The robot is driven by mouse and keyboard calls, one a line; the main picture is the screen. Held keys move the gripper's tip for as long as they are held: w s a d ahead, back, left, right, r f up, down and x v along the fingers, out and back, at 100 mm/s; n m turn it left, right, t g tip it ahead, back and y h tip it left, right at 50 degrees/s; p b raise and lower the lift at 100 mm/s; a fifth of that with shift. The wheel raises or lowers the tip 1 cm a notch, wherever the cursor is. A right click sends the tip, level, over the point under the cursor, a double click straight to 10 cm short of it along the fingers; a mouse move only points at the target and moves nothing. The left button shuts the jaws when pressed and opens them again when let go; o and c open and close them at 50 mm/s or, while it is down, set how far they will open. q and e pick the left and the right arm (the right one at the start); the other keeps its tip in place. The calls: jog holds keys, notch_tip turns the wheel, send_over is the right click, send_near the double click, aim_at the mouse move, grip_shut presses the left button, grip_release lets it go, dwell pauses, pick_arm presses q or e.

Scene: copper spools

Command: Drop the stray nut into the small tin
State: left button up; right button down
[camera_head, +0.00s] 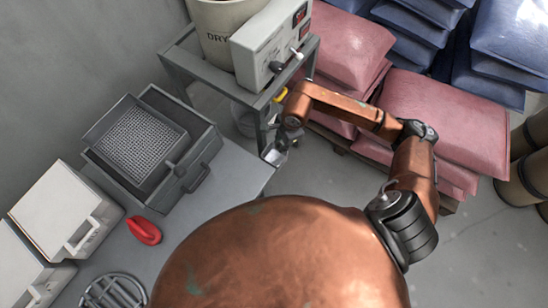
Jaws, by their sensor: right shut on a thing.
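My right gripper (275,154) is at the far right corner of the grey bench (228,167), beside a leg of the grey stand. It is small in the view and partly hidden under my copper arm. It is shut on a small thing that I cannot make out. I cannot pick out the stray nut or the small tin in this view. My left gripper is not in view.
A grey sieve box (193,158) and white drawer units (70,212) stand on the bench, with a red object (144,231) and a round grate (113,291). A stand (185,58) holds a drum (221,22) and control box (270,45). Pink sacks (430,110) lie behind my arm.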

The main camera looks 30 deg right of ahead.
notch_tip(320, 180, down, 4)
jog(key=shift+f+b, duration=0.1)
jog(key=shift+b, duration=0.9)
jog(key=shift+f+b, duration=0.3)
jog(key=shift+f, duration=0.25)
jog(key=c, duration=1.8)
grip_release()
jog(key=shift+o, duration=1)
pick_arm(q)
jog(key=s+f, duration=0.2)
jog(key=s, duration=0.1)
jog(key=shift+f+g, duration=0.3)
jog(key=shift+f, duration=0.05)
pick_arm(e)
notch_tip(320, 180, up, 12)
jog(key=s+d, duration=0.1)
jog(key=shift+s, duration=0.35)
